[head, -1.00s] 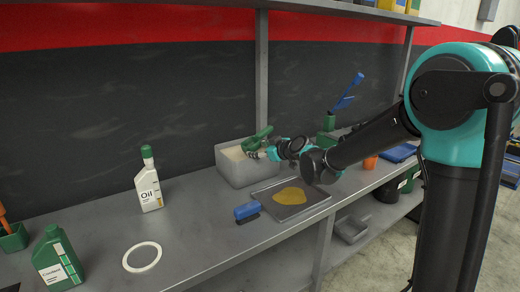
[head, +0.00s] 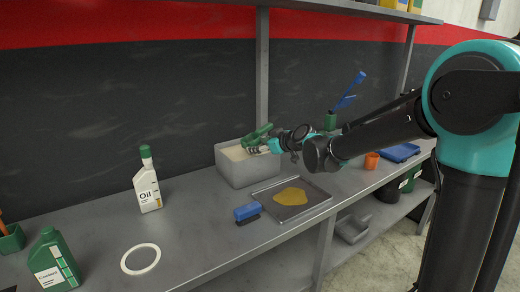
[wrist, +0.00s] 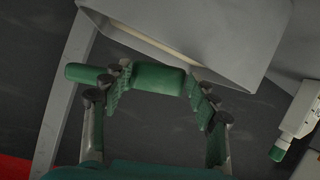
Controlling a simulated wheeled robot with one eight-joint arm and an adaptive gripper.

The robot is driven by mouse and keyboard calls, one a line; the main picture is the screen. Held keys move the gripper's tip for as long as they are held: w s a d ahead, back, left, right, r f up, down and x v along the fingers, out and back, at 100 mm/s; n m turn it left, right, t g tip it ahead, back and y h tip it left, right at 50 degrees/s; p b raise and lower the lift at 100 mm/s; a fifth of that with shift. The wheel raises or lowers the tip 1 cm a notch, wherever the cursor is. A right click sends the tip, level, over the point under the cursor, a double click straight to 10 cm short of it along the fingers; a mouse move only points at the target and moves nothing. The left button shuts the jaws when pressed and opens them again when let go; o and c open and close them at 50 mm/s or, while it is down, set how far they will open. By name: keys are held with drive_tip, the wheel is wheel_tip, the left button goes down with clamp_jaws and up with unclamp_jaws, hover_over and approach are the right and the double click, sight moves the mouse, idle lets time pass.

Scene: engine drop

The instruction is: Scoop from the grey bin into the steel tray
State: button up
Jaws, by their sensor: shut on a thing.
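The grey bin (head: 248,174) stands at the back of the bench, with pale material showing inside. It fills the top of the wrist view (wrist: 215,35). A green scoop (head: 259,134) is above the bin's opening. Its thick green handle (wrist: 158,78) lies across my gripper (wrist: 156,88), which is shut on it. In the head view my gripper (head: 266,147) is at the bin's right rim. The scoop's bowl is not clearly visible, so I cannot tell its load. The steel tray (head: 318,204) lies flat in front of the bin, with a flat amber patch (head: 290,196) in it.
A blue brush (head: 247,211) lies beside the tray's left edge. A white oil bottle (head: 148,187), a white ring (head: 141,259) and a green bottle (head: 53,262) stand further left. An orange cup (head: 371,160) and blue item (head: 400,152) are at right. The bench's front-middle is clear.

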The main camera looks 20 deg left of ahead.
wheel_tip(320, 180, up, 9)
drive_tip(key=m+g, duration=0.1)
drive_tip(key=shift+m, duration=0.3)
idle(0.8)
